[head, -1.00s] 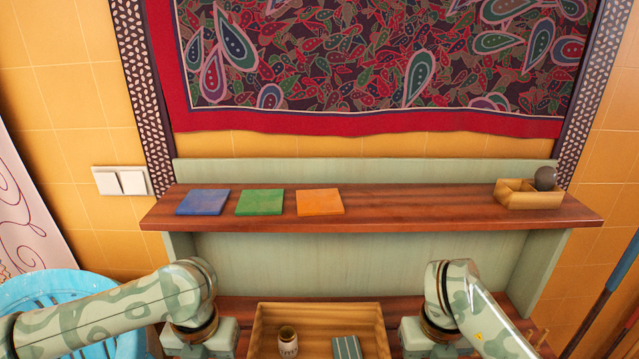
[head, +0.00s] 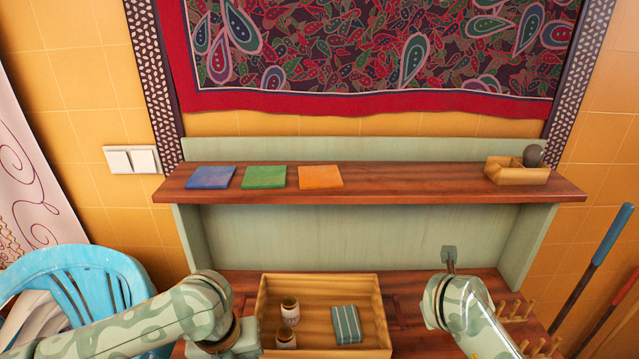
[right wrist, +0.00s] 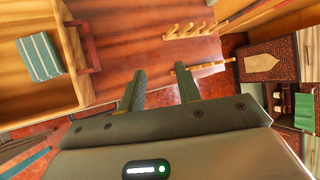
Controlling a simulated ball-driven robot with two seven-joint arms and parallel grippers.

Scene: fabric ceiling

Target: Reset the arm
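My right gripper (right wrist: 161,92) shows in the right wrist view with its two fingers apart and nothing between them. It is over the dark red wooden lower surface, to the right of the wooden tray. In the head view my right arm bends at the lower right, and its fingers cannot be made out clearly. My left arm comes in from the lower left, and the left gripper's housing (head: 238,338) is at the tray's left edge. The left fingertips are hidden or cut off.
The wooden tray (head: 372,285) holds two small jars (head: 289,309) and a striped cloth (head: 346,324). Blue (head: 210,178), green (head: 264,177) and orange (head: 320,177) squares lie on the upper shelf, with a small box (head: 517,173) at right. Wooden pegs (head: 515,309) stand right of my right arm.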

